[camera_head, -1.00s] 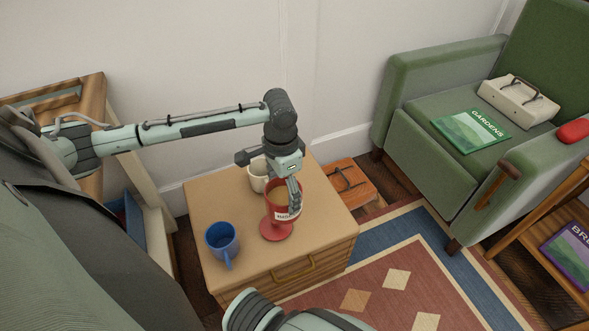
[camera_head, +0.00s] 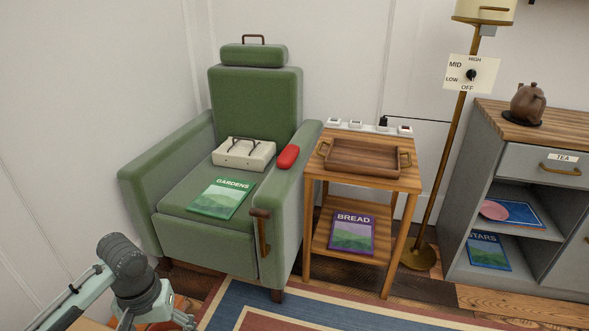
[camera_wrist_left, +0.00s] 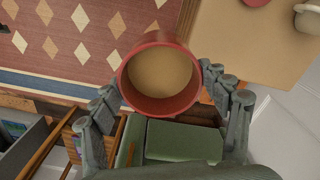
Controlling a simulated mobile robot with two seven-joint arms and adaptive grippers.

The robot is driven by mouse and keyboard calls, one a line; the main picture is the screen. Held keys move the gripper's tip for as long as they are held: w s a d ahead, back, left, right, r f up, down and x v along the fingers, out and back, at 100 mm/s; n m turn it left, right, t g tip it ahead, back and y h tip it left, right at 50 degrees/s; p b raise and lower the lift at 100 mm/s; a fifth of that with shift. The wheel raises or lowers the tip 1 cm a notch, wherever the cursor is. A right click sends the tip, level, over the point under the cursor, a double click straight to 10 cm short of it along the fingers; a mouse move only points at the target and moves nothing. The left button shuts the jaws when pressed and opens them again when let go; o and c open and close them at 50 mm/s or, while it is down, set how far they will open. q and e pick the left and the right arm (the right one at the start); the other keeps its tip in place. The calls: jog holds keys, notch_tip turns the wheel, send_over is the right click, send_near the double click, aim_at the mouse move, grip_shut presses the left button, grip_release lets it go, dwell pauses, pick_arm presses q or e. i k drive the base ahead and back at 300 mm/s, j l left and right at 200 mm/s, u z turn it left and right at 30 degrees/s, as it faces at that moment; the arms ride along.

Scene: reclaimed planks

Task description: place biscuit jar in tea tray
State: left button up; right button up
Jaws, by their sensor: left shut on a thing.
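The biscuit jar (camera_wrist_left: 160,78) is red with a tan inside or top, seen from above in the left wrist view. My left gripper (camera_wrist_left: 167,98) is shut on it, with fingers on both sides. In the head view, only part of the left gripper (camera_head: 158,318) shows at the lower left edge, and the jar is out of sight there. The tea tray (camera_head: 363,158) is brown wood with brass handles. It stands on the small side table, well to the right of the gripper, with nothing visible in it. My right gripper is not in view.
A green armchair (camera_head: 190,235) stands between my left arm and the table. A floor lamp (camera_head: 452,150) stands right of the table.

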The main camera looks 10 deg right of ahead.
aim_at(379, 161)
jog(key=i+l+z, duration=0.15)
jog(key=l+z, duration=0.2)
jog(key=i+l+z, duration=0.35)
jog(key=k+l, duration=0.1)
